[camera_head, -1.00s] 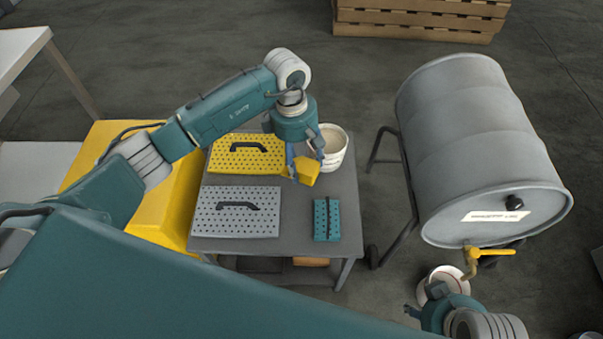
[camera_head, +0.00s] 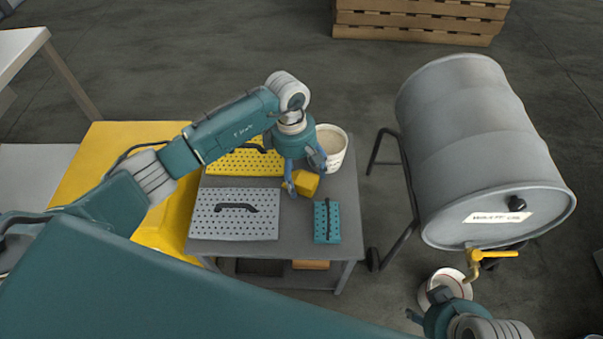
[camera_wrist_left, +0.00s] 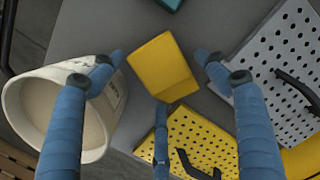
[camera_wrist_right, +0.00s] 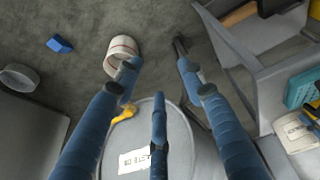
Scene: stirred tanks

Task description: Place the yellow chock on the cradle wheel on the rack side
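The yellow chock (camera_head: 306,184) is a wedge block on the grey table (camera_head: 292,248), in front of the white bucket. In the left wrist view the chock (camera_wrist_left: 162,68) sits between the spread fingers of my left gripper (camera_wrist_left: 159,58), with small gaps at the sides. That gripper (camera_head: 303,180) looks open, low over the chock in the head view. The grey drum (camera_head: 470,140) lies on a cradle (camera_head: 404,235) with a dark wheel (camera_head: 373,258) at its near left foot. My right gripper (camera_head: 424,302) is open and empty near the drum's tap; it also shows in the right wrist view (camera_wrist_right: 155,62).
The bucket (camera_head: 332,148), a yellow perforated plate (camera_head: 240,162), a grey perforated plate (camera_head: 235,222) and a teal block (camera_head: 327,221) share the table. A container (camera_head: 450,285) stands under the yellow tap (camera_head: 490,254). Floor between table and cradle looks clear.

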